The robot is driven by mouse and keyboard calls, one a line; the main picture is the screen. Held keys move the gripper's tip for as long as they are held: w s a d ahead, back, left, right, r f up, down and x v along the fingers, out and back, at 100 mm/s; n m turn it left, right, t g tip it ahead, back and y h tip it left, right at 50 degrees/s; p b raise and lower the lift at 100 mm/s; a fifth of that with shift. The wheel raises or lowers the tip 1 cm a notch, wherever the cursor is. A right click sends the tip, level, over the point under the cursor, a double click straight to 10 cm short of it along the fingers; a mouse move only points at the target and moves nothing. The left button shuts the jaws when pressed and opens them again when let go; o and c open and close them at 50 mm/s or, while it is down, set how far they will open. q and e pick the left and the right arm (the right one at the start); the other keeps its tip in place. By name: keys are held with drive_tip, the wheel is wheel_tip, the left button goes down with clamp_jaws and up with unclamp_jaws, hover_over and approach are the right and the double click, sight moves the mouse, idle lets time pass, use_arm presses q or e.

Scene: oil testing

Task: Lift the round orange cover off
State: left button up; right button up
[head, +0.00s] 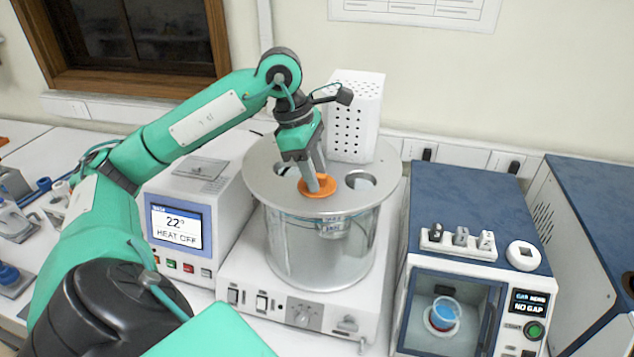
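The round orange cover (325,191) lies on the round metal lid (274,191) of the cylindrical bath, near the lid's front middle. My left gripper (316,184) points down from above, with its grey fingertips at the middle of the cover. The fingers overlap in this view and hide the cover's centre, so I cannot tell whether they are shut on a knob there. The cover looks flat on the lid, with no visible gap under it. My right gripper is not in view.
Open holes in the lid show beside the cover, one (360,180) to its right. A perforated white box (357,115) stands behind. A heater unit with a screen (177,227) is left, and a blue-topped tester (470,215) is right.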

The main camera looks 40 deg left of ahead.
use_arm(q)
drive_tip(key=shift+c, duration=0.2)
clamp_jaws()
